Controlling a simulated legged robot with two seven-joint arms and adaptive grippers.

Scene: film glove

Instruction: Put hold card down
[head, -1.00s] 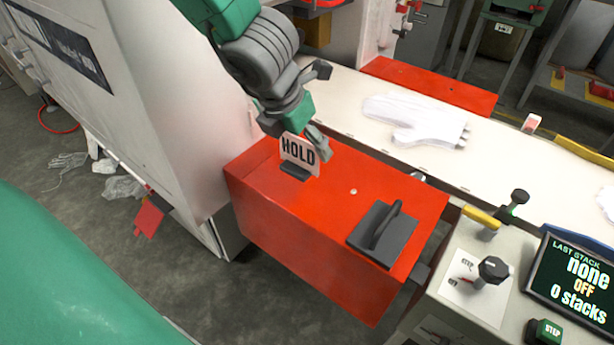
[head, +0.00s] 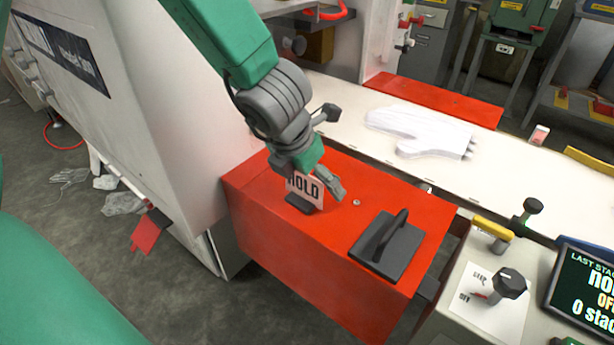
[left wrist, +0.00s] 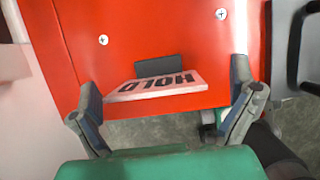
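The hold card (head: 305,189) is a white card with black HOLD lettering, standing upright in a dark base (head: 300,204) on the red box top (head: 262,192). In the left wrist view the card (left wrist: 155,93) shows between my left gripper's spread fingers (left wrist: 165,112), with the base (left wrist: 160,66) beyond it. In the head view my left gripper (head: 322,150) is over the card and covers its upper part. The fingers are apart, and I see no finger pressing on the card. My right gripper is not in view.
A dark plate with a raised handle (head: 388,243) lies on the red box right of the card. A white glove stack (head: 420,132) lies on the white belt (head: 350,110) behind. A control panel with knobs (head: 508,283) and a screen (head: 583,290) stand at the right.

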